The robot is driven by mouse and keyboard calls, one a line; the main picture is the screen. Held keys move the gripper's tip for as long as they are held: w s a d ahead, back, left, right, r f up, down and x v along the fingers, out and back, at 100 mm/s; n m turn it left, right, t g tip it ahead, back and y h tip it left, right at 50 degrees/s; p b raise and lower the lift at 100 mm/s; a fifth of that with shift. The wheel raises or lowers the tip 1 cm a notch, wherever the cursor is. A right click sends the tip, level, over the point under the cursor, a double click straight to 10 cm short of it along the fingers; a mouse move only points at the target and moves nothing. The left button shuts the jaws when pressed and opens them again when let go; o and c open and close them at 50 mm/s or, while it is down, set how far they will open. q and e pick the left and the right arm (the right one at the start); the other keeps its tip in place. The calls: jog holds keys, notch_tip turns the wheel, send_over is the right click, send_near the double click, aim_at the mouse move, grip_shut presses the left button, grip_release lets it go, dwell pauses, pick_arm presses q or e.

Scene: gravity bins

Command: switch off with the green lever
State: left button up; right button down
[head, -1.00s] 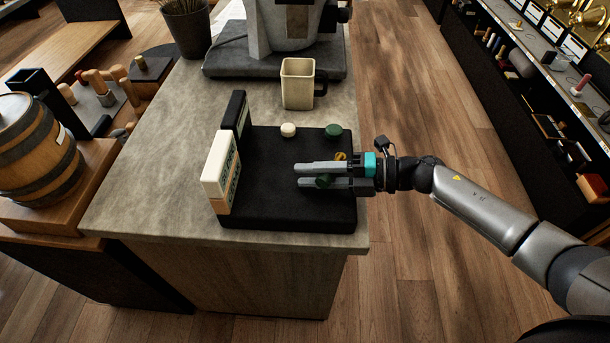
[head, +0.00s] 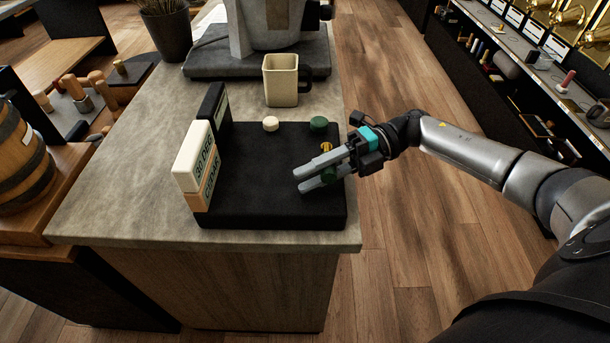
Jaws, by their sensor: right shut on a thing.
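A black panel box (head: 255,200) lies on the grey counter. It carries a white knob (head: 270,124) and a green knob (head: 319,123) along its back edge, and a small yellow piece (head: 326,147) below the green knob. My right gripper (head: 315,181) reaches in from the right over the panel's right part. It is shut on a green lever (head: 329,175), most of which the fingers hide. The fingers slant down to the left, with their tips over the black surface. My left gripper is not in view.
White and tan labelled blocks (head: 194,160) stand upright at the panel's left side. A cream mug (head: 281,80) stands behind the panel, before a grey machine (head: 260,35). A barrel (head: 22,150) is at far left. The floor right of the counter is clear.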

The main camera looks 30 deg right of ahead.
jog(key=c, duration=0.8)
grip_release()
jog(key=shift+c, duration=0.2)
jog(key=d+r+b, duration=0.2)
jog(key=d+b, duration=0.1)
jog(key=d, duration=1.2)
jog(key=shift+s+r, duration=0.4)
jog(key=shift+d, duration=0.1)
